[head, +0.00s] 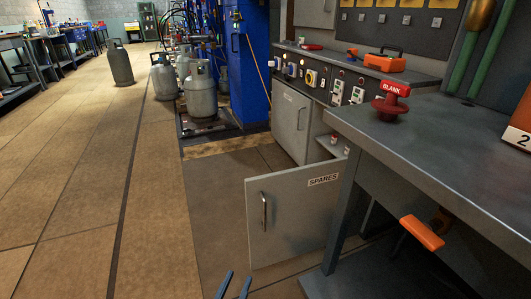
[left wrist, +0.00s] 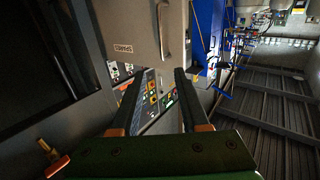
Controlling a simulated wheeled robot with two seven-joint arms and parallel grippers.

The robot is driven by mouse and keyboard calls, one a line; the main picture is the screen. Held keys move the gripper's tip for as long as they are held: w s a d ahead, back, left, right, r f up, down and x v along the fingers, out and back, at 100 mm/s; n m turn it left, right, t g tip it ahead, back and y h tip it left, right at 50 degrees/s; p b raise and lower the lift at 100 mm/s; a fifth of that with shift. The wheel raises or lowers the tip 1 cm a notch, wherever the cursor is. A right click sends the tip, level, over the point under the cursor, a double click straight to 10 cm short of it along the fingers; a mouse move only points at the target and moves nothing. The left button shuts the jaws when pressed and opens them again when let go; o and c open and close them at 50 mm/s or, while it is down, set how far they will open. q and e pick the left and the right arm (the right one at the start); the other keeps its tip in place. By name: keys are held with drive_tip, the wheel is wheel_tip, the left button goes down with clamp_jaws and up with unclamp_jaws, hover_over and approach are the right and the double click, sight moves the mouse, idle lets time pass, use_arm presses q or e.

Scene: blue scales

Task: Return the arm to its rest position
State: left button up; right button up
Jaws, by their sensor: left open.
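My left gripper (head: 235,286) shows only as two dark blue fingertips at the bottom edge of the head view, spread apart with nothing between them. The rest of my left arm is out of that view. In the left wrist view its two dark fingers (left wrist: 157,98) stand apart and empty. The grey SPARES door (head: 295,215) stands swung open just beyond and to the right of the fingertips, apart from them. Its handle (head: 263,211) is free. The door also shows in the left wrist view (left wrist: 127,25). My right gripper is not in view.
A grey workbench (head: 450,150) with a red BLANK piece (head: 391,100) fills the right side. An orange handle (head: 422,232) juts out below it. Grey gas cylinders (head: 201,90) stand farther back by a blue cabinet (head: 250,60). The floor (head: 90,200) at left is clear.

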use_arm(q)
drive_tip(key=s+a+r+g+y+p, duration=0.1)
drive_tip(key=s+a+g+p, duration=0.3)
drive_tip(key=s+p, duration=0.6)
drive_tip(key=s+a+r+g+y+p, duration=0.2)
drive_tip(key=s+a+g+p, duration=0.2)
drive_tip(key=s+p, duration=0.6)
drive_tip(key=s+a+r+n+g+y+p, duration=0.1)
drive_tip(key=s+a+g+p, duration=0.3)
drive_tip(key=p, duration=1.2)
drive_tip(key=s+g+y, duration=0.1)
drive_tip(key=s+g, duration=0.3)
drive_tip(key=s, duration=0.2)
drive_tip(key=shift+s+r, duration=0.25)
drive_tip(key=shift+s, duration=0.1)
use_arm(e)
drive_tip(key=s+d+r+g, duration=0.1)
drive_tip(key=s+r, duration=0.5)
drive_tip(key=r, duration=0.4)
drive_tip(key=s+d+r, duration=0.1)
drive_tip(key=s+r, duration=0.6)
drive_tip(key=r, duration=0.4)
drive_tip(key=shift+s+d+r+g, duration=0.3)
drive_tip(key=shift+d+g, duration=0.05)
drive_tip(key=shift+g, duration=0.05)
